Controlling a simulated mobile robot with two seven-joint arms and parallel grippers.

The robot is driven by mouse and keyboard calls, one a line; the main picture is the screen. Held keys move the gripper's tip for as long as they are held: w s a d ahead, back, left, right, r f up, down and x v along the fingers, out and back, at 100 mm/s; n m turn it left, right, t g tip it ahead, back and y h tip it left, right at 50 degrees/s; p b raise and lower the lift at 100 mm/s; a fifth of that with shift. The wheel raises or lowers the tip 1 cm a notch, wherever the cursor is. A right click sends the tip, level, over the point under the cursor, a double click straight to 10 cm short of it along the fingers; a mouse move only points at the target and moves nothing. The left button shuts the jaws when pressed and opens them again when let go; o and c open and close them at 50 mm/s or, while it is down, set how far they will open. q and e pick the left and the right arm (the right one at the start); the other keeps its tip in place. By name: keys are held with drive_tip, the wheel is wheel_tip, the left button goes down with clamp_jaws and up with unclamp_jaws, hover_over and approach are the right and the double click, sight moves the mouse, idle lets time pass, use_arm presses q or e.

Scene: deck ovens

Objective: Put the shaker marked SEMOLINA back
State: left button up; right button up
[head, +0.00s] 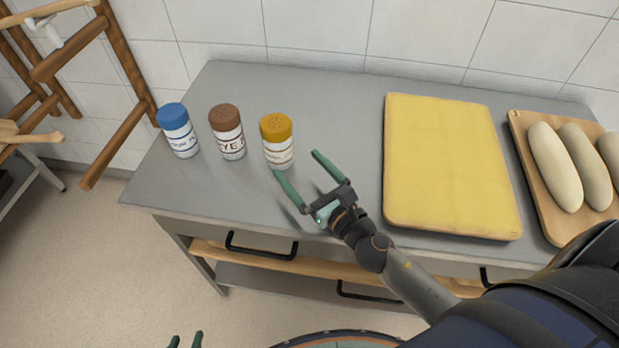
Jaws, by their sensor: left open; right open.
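Three white shakers stand upright in a row on the left of the grey worktop (345,85). One has a blue lid (178,130), one a brown lid and a label partly reading "YE" (228,132), and one a yellow-orange lid (277,140). The yellow-lidded one's label is too small to read; I cannot tell by text which is SEMOLINA. My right gripper (296,163) is open and empty, just in front and to the right of the yellow-lidded shaker. One finger overlaps its base in view; I cannot tell if they touch. My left gripper (186,340) is open at the bottom edge, mostly out of view.
A yellow board (450,165) lies right of my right gripper. Beyond it is a wooden board (520,150) with several pale dough loaves (555,167). Drawers with black handles (262,247) are below the worktop. A wooden rack (125,140) stands at the left.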

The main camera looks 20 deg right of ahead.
drive_tip(key=shift+s+d, duration=0.25)
drive_tip(key=shift+s, duration=1)
